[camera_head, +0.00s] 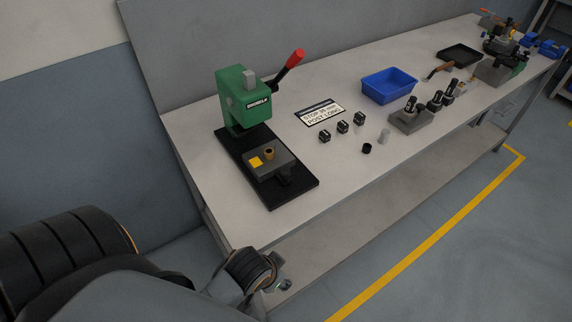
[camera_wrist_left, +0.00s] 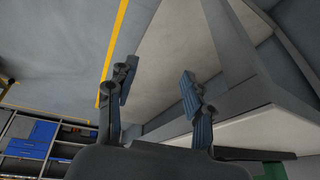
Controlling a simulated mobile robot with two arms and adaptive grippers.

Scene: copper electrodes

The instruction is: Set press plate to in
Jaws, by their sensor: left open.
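The green press (camera_head: 243,97) stands at the near left end of the bench, with a red-handled lever (camera_head: 289,64) raised to the right. Its grey press plate (camera_head: 270,165) sits on the black base (camera_head: 293,194), forward of the green body. My right gripper is not in view.
The bench top (camera_head: 240,216) is clear around the press base. To the right are a sign (camera_head: 320,114), several small black blocks, a blue bin (camera_head: 389,86) and a grey holder (camera_head: 410,122). A lower shelf (camera_head: 350,205) runs under the bench.

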